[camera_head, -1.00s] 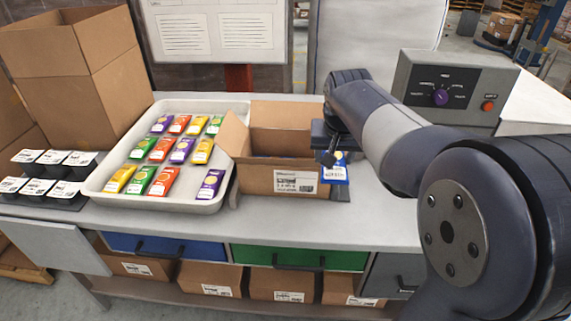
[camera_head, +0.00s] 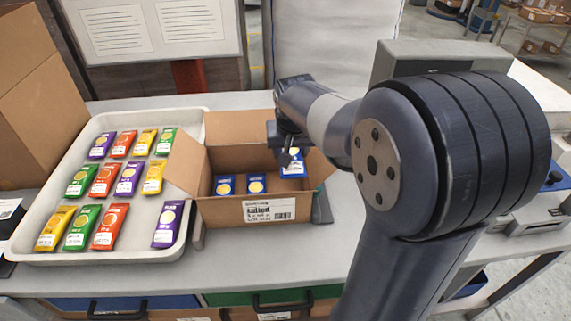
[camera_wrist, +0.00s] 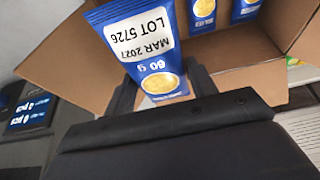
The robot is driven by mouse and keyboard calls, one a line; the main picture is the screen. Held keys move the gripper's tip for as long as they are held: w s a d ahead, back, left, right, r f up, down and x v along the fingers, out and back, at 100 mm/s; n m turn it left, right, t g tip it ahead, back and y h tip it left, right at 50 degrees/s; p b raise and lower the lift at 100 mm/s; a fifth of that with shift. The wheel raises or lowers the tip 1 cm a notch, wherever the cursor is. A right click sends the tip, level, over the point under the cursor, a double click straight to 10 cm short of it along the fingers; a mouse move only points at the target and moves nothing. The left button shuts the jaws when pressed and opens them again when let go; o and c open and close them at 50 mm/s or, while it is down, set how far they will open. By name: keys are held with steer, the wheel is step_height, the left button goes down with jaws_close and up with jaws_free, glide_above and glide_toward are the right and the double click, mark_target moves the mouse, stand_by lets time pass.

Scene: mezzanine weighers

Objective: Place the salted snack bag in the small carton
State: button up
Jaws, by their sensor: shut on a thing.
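A blue snack bag (camera_wrist: 145,45) is held between the jaws of my gripper (camera_wrist: 160,85). In the head view my gripper (camera_head: 290,152) holds this bag (camera_head: 292,165) over the right part of the small open carton (camera_head: 222,210). The carton's flaps stand open. Two more blue bags stand inside it, one at the left (camera_head: 224,185) and one in the middle (camera_head: 257,183). The held bag's lower end appears at or just above the carton's opening; I cannot tell if it touches anything.
A white tray (camera_head: 100,258) with several purple, red, yellow and green bags stands left of the carton. A large brown box (camera_head: 40,100) is at the far left. A grey control box (camera_head: 440,60) stands behind my arm. The counter in front of the carton is clear.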

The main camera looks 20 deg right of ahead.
steer(key=shift+f, duration=2)
steer(key=shift+f, duration=0.15)
steer(key=shift+f, duration=0.15)
steer(key=o, duration=0.7)
steer(key=shift+r, duration=0.4)
steer(key=v, duration=1.2)
steer(key=shift+f, duration=0.1)
